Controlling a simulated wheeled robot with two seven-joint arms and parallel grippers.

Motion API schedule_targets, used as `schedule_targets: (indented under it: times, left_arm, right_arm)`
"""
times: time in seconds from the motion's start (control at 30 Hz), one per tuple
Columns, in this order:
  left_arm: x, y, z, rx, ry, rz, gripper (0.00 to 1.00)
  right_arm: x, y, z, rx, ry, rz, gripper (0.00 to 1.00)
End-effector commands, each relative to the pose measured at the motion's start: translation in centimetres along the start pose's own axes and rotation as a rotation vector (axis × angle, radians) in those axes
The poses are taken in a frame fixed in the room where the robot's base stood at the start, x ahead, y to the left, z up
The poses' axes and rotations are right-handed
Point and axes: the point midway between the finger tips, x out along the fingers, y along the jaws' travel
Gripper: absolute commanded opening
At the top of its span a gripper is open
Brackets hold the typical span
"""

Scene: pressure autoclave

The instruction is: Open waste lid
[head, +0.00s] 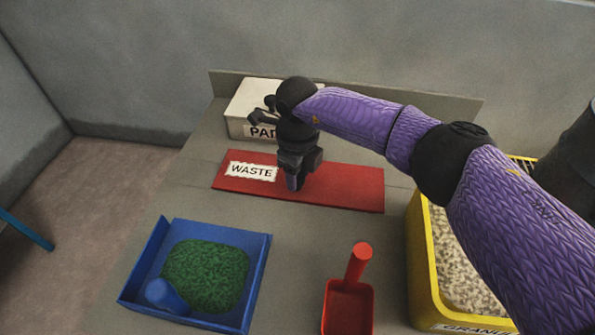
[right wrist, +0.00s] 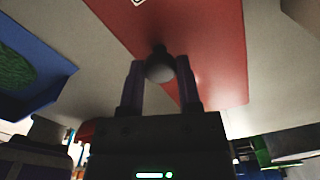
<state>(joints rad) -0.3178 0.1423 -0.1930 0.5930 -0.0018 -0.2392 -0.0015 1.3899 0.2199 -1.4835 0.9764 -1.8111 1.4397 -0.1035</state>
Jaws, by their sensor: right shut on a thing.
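The red waste lid (head: 345,188) lies flat on the grey counter, with a white WASTE label (head: 252,172) on its left part. It also shows in the right wrist view (right wrist: 215,50). My right gripper (head: 293,180) points down over the middle of the lid. In the right wrist view its two fingers (right wrist: 160,85) are on either side of a dark round knob (right wrist: 160,66) on the lid, and it is shut on this knob. In the head view the gripper hides the knob. My left gripper is not in view.
A white box (head: 245,100) labelled PAP... stands behind the lid. A blue tray (head: 262,262) with green granules is at front left. A red scoop (head: 349,305) lies at front centre. A yellow bin (head: 420,270) of pale granules is at right, partly behind my right arm.

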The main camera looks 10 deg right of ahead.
Motion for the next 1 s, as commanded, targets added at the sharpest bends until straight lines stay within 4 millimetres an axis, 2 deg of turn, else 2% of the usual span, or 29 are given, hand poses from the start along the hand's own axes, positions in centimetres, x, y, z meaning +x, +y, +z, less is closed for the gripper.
schedule_targets:
  times: [0.4,1.0]
  left_arm:
    - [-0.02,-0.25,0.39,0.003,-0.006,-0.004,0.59]
    - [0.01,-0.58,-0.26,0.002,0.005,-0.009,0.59]
  right_arm:
    - [-0.01,-0.02,-0.01,0.000,0.000,-0.001,0.00]
    - [-0.01,-0.02,-0.01,0.000,0.000,-0.001,0.00]
